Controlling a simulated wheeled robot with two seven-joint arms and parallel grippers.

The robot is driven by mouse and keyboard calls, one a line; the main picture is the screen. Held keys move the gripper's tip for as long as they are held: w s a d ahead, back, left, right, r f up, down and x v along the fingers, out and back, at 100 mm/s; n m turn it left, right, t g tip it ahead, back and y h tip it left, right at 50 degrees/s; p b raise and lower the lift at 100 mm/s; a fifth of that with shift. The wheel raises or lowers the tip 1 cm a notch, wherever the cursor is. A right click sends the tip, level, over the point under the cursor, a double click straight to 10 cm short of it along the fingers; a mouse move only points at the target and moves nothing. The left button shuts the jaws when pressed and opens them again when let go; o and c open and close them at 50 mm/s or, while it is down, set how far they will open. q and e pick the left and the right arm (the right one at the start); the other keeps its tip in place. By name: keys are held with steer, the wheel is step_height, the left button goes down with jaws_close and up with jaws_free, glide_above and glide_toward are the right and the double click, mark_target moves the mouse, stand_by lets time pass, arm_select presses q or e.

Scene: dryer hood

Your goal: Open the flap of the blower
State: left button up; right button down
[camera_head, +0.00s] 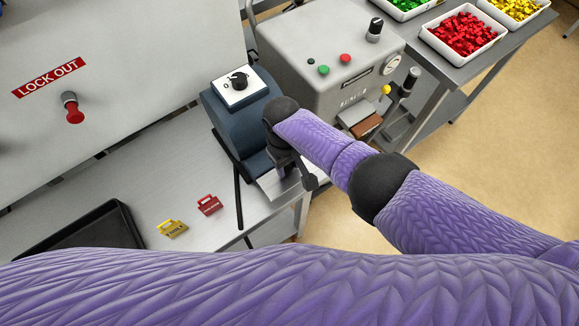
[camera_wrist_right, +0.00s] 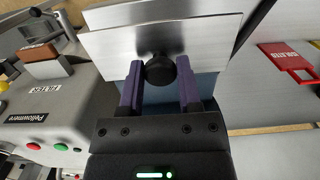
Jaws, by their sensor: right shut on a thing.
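The blower (camera_head: 226,122) is a dark blue housing with a white dial panel on top, standing on the bench in the head view. Its flap (camera_wrist_right: 115,45) is a bare metal plate in the right wrist view, with a round black knob (camera_wrist_right: 159,71). My right gripper (camera_head: 288,166) is at the front of the blower. In the wrist view its two purple fingers (camera_wrist_right: 160,88) are shut on the knob, one on each side. The arm hides much of the flap in the head view, and I cannot tell how far it stands open. My left gripper is not in view.
A grey control box (camera_head: 325,60) with buttons stands right beside the blower. A red tag (camera_head: 209,205) and a yellow tag (camera_head: 172,229) lie on the bench near a black tray (camera_head: 95,226). A panel (camera_head: 140,60) with a red knob stands at the left.

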stand_by(0.3)
steer(key=shift+c, duration=1.5)
jaws_free()
steer(key=shift+r, duration=0.1)
steer(key=r+p, duration=0.1)
steer(key=r, duration=0.2)
steer(key=r+p, duration=0.1)
steer(key=r, duration=0.1)
steer(key=w+r+p, duration=0.1)
steer(key=r, duration=0.2)
steer(key=shift+a+r+p, duration=0.35)
steer(key=shift+p, duration=0.05)
steer(key=shift+r, duration=0.45)
